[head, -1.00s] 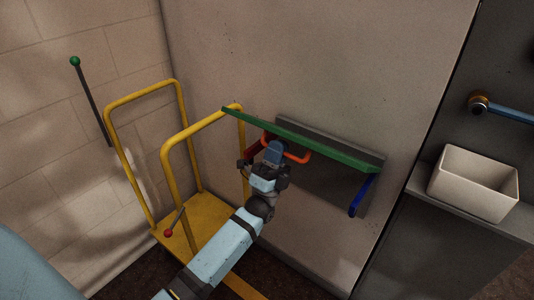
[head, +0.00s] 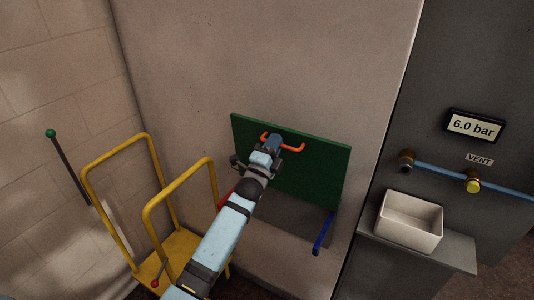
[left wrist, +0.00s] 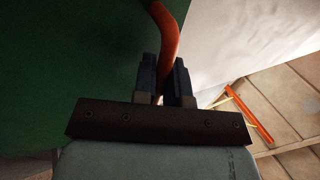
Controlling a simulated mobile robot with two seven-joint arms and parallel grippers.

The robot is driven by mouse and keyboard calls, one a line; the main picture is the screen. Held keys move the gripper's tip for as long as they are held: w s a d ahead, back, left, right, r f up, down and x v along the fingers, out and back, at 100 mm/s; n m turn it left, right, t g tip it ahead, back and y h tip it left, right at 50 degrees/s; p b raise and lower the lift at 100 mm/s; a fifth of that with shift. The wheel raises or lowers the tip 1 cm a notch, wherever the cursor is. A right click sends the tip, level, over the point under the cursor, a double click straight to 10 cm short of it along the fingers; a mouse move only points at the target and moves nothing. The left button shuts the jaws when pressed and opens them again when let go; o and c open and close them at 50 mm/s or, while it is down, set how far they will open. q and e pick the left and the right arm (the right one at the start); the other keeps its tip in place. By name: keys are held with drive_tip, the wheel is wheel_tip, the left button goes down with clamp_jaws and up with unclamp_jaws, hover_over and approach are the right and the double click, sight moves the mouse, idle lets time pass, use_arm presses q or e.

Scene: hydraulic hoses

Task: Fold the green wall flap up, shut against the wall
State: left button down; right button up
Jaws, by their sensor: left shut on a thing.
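The green wall flap (head: 318,168) is swung up steeply, its broad face and orange handle (head: 293,149) toward me. I cannot tell whether its upper edge touches the wall. The grey backing plate (head: 290,217) shows below it. My left gripper (head: 274,143) is shut on the orange handle. In the left wrist view the handle (left wrist: 165,38) passes between the two fingers (left wrist: 164,82), with the green flap (left wrist: 65,70) at the left. A blue arm (head: 322,234) sticks out below the flap's right end. A red part (head: 224,199) is mostly hidden behind my arm. My right gripper is not in view.
A yellow trolley (head: 147,206) stands left of the flap, close to my left arm. A white bin (head: 410,221) sits on a grey ledge (head: 449,249) at right, below a blue pipe (head: 437,174) and a 6.0 bar display (head: 474,127).

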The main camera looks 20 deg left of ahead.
use_arm(q)
drive_tip(key=shift+x, duration=1.2)
drive_tip(key=c, duration=1.2)
unclamp_jaws()
drive_tip(key=shift+w+f, duration=0.1)
drive_tip(key=shift+f+b, duration=0.3)
drive_tip(key=b+v, duration=0.2)
drive_tip(key=v, duration=1.1)
drive_tip(key=shift+s+b, duration=0.3)
drive_tip(key=shift+s, duration=0.05)
